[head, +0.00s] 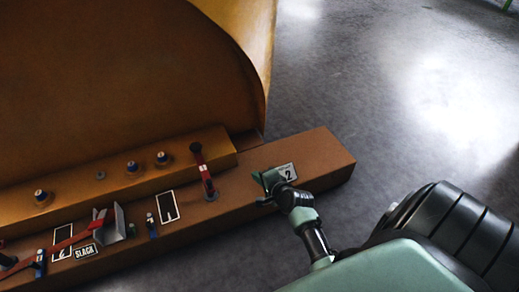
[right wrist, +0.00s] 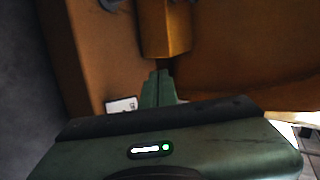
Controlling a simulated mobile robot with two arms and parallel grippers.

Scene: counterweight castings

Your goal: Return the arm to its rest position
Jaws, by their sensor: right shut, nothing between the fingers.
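My right gripper (head: 264,183) is shut with nothing in it. In the head view it is over the right part of the brown beam (head: 325,165), beside the white plate marked "2" (head: 288,172). I cannot tell whether it touches the beam. In the right wrist view its green fingers (right wrist: 158,88) are together, with part of the white plate (right wrist: 121,105) to their left. My right arm (head: 312,232) reaches in from the lower right. My left gripper is not in view.
A red-handled lever (head: 204,172) stands on the beam left of my gripper. Further left are a "SLACK" label (head: 86,251), a grey metal wedge (head: 113,225) and a red strap (head: 75,238). A large brown casting (head: 120,80) rises behind. Grey floor (head: 370,100) is open at right.

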